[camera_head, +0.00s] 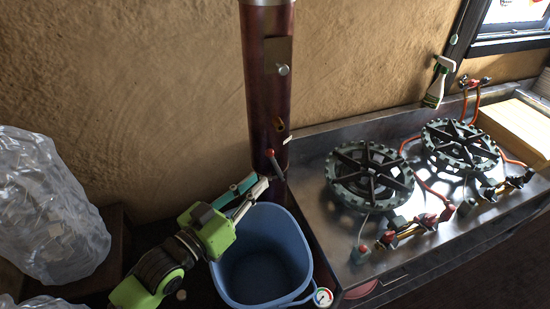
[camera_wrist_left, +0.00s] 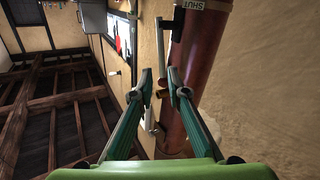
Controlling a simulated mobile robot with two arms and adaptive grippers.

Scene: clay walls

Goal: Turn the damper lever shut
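A dark red flue pipe (camera_head: 268,100) stands against the clay wall in the head view. A dark lever with a red knob (camera_head: 270,154) sits low on its front, beside a small white label (camera_head: 287,140). My left gripper (camera_head: 258,186) is just left of and below the lever. In the left wrist view my left gripper (camera_wrist_left: 165,88) is open, with the pipe (camera_wrist_left: 200,60) beyond its fingers. A grey rod (camera_wrist_left: 161,55) on a black mount runs toward the fingertips; I cannot tell whether they touch it. A label reading SHUT (camera_wrist_left: 190,5) is upside down there. My right gripper is not in view.
A blue bucket (camera_head: 300,232) stands below my left gripper. A steel counter (camera_head: 322,215) with two gas burners (camera_head: 369,176) is at the right, with a spray bottle (camera_head: 436,85) behind. Clear plastic bags (camera_head: 45,210) lie at the left.

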